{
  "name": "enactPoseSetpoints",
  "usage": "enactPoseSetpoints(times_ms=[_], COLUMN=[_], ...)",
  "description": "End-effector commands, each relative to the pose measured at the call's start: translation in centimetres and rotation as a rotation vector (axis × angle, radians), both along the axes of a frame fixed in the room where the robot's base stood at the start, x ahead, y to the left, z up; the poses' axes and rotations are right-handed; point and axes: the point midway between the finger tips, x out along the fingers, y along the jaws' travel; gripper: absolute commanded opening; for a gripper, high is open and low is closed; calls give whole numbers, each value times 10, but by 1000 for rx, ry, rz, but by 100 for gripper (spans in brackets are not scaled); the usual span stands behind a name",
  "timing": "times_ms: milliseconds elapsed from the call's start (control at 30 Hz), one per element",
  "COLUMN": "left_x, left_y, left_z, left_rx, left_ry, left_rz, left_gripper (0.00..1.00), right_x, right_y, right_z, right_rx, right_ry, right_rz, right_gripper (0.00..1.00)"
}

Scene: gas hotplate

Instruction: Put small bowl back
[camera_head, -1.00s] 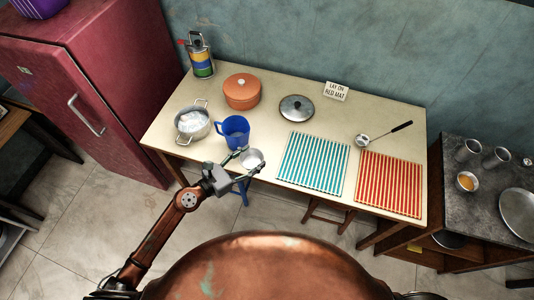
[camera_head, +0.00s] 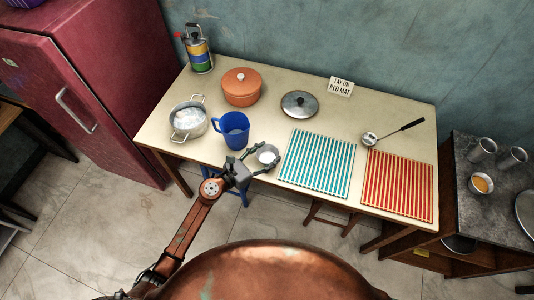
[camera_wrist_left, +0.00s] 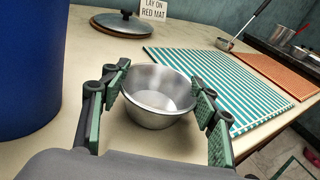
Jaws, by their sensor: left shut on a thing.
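The small bowl (camera_wrist_left: 158,92) is round, silver metal and upright. In the left wrist view it sits between my left gripper's fingers (camera_wrist_left: 160,108), which are shut on it at its two sides. In the head view the bowl (camera_head: 267,154) is at the table's front edge, just right of the blue mug, in my left gripper (camera_head: 258,160). I cannot tell whether its base touches the table. My right gripper is not in view.
A blue mug (camera_head: 234,130) stands close left of the bowl. A teal striped mat (camera_head: 317,163) and a red striped mat (camera_head: 398,186) lie to the right. A ladle (camera_head: 392,132), a pot lid (camera_head: 299,104), an orange pot (camera_head: 241,87) and a metal pot (camera_head: 188,120) are on the table (camera_head: 345,118).

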Motion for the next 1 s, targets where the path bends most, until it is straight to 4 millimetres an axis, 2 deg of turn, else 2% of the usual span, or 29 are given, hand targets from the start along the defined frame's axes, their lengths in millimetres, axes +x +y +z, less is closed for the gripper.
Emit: enactPoseSetpoints(times_ms=[367,400,600,1000], left_x=[0,0,0,0], left_y=[0,0,0,0], left_z=[-3,-3,-2,3], left_rx=[0,0,0,-1], left_ry=[-1,-2,-1,-2], left_rz=[0,1,0,0], left_gripper=[31,57,70,73], right_x=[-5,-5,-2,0], right_y=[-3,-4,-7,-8], right_z=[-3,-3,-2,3], right_rx=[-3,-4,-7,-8], right_ry=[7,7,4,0], right_rz=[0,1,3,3], right_gripper=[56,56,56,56])
